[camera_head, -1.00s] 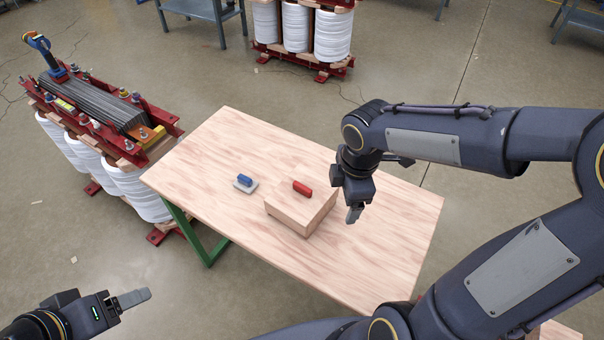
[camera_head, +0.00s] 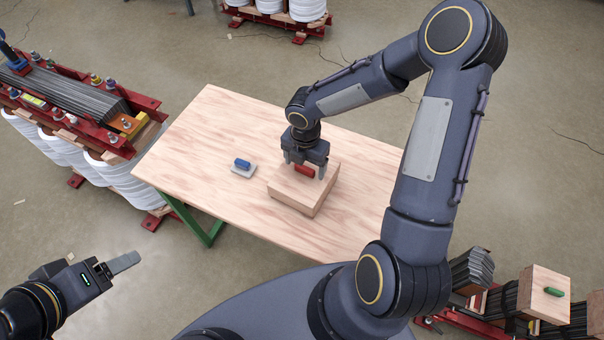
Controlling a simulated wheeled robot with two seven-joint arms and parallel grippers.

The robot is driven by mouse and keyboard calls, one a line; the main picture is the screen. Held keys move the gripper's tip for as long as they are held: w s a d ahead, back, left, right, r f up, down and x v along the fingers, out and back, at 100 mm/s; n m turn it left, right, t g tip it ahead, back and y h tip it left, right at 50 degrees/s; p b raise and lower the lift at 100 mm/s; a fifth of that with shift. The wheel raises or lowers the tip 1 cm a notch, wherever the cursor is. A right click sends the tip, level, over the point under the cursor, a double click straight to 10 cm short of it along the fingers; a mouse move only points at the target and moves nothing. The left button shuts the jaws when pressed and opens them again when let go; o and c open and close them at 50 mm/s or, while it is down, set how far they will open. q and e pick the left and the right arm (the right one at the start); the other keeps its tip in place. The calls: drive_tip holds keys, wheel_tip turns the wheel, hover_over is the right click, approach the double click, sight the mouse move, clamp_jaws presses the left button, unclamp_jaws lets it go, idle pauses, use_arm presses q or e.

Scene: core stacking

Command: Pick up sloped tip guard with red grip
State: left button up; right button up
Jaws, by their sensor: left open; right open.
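The red grip (camera_head: 305,170) shows on top of a light wooden block (camera_head: 298,198) on the table; a sloped shape under the grip cannot be made out. My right gripper (camera_head: 305,172) reaches down from above with its fingers open around the red grip. Whether the fingers touch it cannot be told. My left gripper (camera_head: 125,262) is at the lower left, away from the table, and holds nothing.
A blue-handled piece with a pale base (camera_head: 243,168) lies left of the block on the wooden table (camera_head: 210,130). A red-framed transformer core (camera_head: 80,110) stands left of the table. A wooden block with a green grip (camera_head: 553,292) is at the lower right.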

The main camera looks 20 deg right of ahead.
drive_tip(key=shift+f, duration=0.35)
drive_tip(key=shift+c, duration=0.4)
drive_tip(key=c, duration=1.5)
drive_tip(key=shift+r, duration=0.1)
